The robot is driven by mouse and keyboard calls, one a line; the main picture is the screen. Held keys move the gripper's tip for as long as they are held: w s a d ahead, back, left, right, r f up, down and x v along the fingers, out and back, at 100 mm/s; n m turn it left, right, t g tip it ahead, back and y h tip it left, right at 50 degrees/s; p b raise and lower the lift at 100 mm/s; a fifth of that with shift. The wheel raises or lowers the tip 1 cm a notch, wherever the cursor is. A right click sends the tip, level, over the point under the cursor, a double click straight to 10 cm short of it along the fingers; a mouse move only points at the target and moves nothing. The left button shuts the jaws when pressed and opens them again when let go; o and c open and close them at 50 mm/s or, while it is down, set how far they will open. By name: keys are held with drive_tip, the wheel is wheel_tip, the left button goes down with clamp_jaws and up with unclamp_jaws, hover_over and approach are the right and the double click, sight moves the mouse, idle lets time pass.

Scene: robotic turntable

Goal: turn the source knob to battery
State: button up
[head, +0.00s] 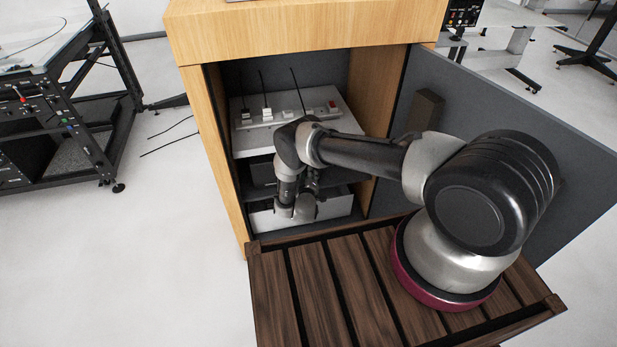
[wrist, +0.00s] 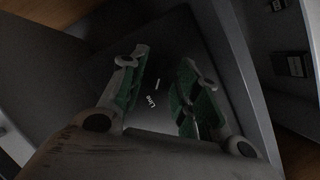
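My gripper (wrist: 163,65) is open in the wrist view, its two green-padded fingers apart on either side of a dark panel (wrist: 170,35). The word "Line" (wrist: 151,101) and a short white mark (wrist: 157,84) show between the fingers. The mark may be the pointer of the source knob, but the knob's outline is too dark to make out. No "battery" label is readable. In the head view my arm reaches into the open cabinet, and my wrist hides much of the dark unit (head: 258,174) below the grey box; my fingertips are hard to make out there.
The wooden cabinet (head: 310,27) has its grey door (head: 520,150) swung open to the right. A light grey box (head: 345,122) with several switches and upright black rods stands above. A white-fronted unit (head: 263,221) is below. A black equipment rack (head: 75,125) stands at left.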

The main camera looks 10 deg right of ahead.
clamp_jaws()
drive_tip(key=shift+m, duration=0.3)
drive_tip(key=shift+d+r+m+y, duration=0.1)
drive_tip(key=shift+d+m+y, duration=0.05)
drive_tip(key=shift+m+y, duration=0.8)
drive_tip(key=m+y, duration=0.1)
drive_tip(key=m, duration=0.1)
drive_tip(key=shift+d+m+g, duration=0.15)
drive_tip(key=shift+m+g, duration=0.15)
drive_tip(key=shift+m, duration=0.05)
drive_tip(key=m+y, duration=0.3)
drive_tip(key=shift+d+m, duration=0.2)
drive_tip(key=shift+m, duration=0.1)
drive_tip(key=m+y, duration=0.2)
drive_tip(key=m, duration=0.1)
drive_tip(key=shift+d+m+t+y, duration=0.1)
drive_tip(key=shift+m+t+y, duration=0.15)
drive_tip(key=shift+m+t, duration=0.15)
